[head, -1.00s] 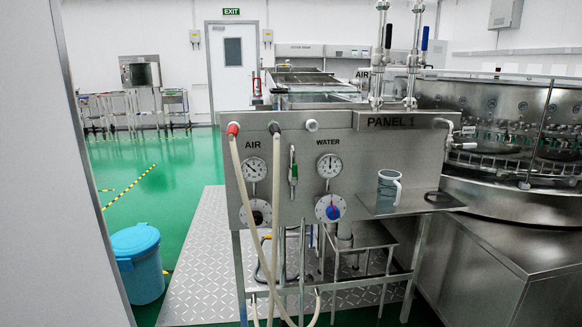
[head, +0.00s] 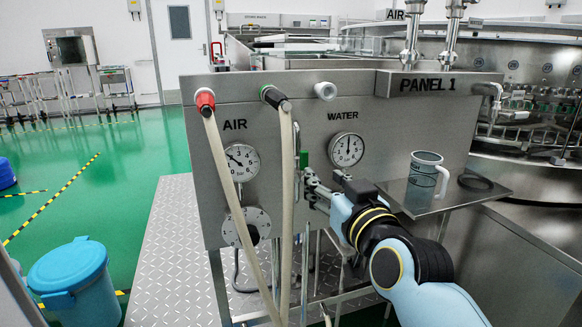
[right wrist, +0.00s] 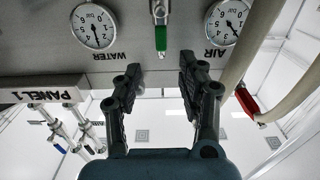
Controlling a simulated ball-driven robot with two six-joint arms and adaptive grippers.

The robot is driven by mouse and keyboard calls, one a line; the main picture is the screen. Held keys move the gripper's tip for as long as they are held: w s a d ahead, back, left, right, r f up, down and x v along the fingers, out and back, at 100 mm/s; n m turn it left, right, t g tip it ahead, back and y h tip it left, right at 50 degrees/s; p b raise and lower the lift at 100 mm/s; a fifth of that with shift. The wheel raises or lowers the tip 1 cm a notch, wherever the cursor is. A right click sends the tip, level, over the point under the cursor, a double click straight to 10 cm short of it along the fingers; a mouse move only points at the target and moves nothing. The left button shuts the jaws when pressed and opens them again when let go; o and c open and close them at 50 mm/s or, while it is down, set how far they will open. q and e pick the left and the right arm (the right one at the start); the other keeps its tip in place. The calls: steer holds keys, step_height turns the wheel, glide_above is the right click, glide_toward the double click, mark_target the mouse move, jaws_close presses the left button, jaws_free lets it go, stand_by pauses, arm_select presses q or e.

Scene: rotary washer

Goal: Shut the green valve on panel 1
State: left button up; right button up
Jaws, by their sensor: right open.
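Panel 1 (head: 330,95) is a steel panel with AIR and WATER gauges. In the right wrist view, which shows the panel upside down, the green valve handle (right wrist: 160,38) lines up with the gap between the fingers of my right gripper (right wrist: 160,66). The handle runs along the valve pipe, up and down. The fingers are open, one on each side of its line, and appear empty. I cannot tell any contact. My left gripper is not in view.
Two pale hoses hang from the red (head: 205,101) and black (head: 274,97) fittings, close left of the valve. A clear jug (head: 425,180) stands on the shelf (head: 465,200) at the panel's right. A blue bin (head: 72,275) stands on the floor at left.

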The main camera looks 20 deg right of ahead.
mark_target(305, 160)
steer(key=w+b, duration=0.1)
steer(key=w, duration=0.5)
steer(key=shift+a+f+b, duration=0.15)
steer(key=shift+a+b, duration=0.05)
steer(key=shift+b, duration=0.15)
steer(key=w+b, duration=0.1)
steer(key=w, duration=0.2)
steer(key=shift+f+b, duration=0.1)
steer(key=shift+b, duration=0.3)
steer(key=shift+w+a+b, duration=0.1)
steer(key=shift+w+b, duration=0.45)
steer(key=shift+w, duration=0.55)
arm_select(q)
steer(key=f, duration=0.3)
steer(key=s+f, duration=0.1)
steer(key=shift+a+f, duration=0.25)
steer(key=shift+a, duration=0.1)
arm_select(e)
steer(key=shift+r, duration=0.25)
